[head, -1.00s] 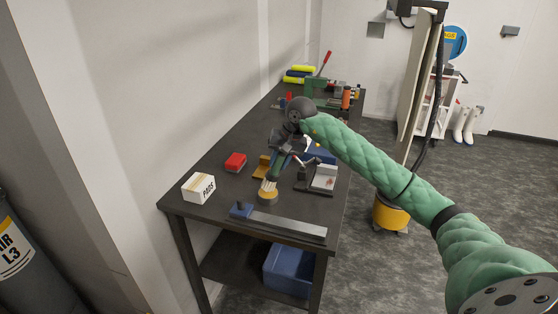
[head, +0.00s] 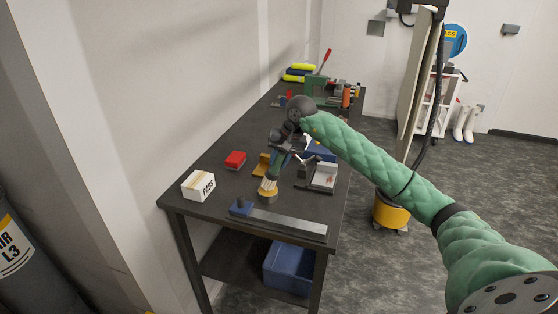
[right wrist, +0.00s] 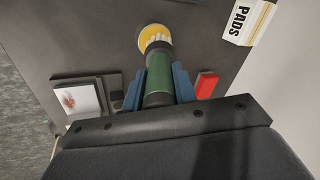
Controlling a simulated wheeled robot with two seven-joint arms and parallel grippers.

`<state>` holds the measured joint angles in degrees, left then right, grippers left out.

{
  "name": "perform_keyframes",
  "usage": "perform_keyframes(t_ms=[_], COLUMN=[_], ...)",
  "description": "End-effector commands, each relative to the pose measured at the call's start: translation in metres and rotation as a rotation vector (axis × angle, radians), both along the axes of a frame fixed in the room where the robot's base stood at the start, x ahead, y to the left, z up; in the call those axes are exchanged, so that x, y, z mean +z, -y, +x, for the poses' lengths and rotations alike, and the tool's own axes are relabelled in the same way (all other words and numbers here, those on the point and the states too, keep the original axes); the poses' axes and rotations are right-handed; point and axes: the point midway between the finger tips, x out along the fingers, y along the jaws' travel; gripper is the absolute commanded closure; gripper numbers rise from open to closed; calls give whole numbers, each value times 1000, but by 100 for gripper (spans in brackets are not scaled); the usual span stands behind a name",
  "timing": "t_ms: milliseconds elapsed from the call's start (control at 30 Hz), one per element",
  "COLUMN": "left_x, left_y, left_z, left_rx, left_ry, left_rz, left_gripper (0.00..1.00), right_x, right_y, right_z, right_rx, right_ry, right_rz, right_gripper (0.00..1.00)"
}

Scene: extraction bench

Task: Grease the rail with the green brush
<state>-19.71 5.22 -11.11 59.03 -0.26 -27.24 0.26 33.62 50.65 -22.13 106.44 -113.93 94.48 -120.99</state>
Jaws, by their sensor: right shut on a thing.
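My right gripper (right wrist: 158,92) is shut on the green brush (right wrist: 158,75), with its blue fingers on both sides of the handle. In the head view the right gripper (head: 277,158) is above the near part of the bench. The brush points down, and its pale bristles are at the round yellow grease tin (head: 267,195). The tin also shows in the right wrist view (right wrist: 153,34), partly covered by the bristles. How deep they reach is unclear. The grey rail (head: 288,226) lies along the bench's near edge, with a blue block (head: 241,208) at its left end. My left gripper is out of view.
A white PADS box (head: 198,187) and a red block (head: 235,160) are left of the tin. A grey and white tray-like item (head: 324,178) is to the right. Green machinery (head: 318,90) stands at the bench's far end.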

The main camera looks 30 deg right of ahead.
Motion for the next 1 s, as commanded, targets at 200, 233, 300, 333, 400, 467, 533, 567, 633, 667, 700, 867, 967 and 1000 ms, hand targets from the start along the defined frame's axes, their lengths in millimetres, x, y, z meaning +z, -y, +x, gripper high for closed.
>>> perform_keyframes(t_ms=[200,233,300,333,400,467,533,567,633,667,700,867,967,1000], left_x=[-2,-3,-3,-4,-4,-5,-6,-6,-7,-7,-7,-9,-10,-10], left_y=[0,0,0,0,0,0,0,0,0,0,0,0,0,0], left_z=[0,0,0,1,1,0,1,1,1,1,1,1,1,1], left_rx=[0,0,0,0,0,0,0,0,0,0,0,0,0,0], left_ry=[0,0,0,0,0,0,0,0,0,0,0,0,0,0], left_rz=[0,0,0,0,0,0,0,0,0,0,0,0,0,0], left_gripper=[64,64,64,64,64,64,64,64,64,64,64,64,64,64], right_x=[-2,-3,-3,-3,-4,-5,-5,-5,-6,-6,-7,-8,-9,-9], right_y=[0,0,0,0,0,0,0,0,0,0,0,0,0,0], right_z=[0,0,0,0,0,0,0,0,0,0,0,0,0,0], right_rx=[0,0,0,0,0,0,0,0,0,0,0,0,0,0], right_ry=[0,0,0,0,0,0,0,0,0,0,0,0,0,0], right_rz=[0,0,0,0,0,0,0,0,0,0,0,0,0,0], right_gripper=[95,95,95,95,95,95,95,95,95,95,95,95,95,95])
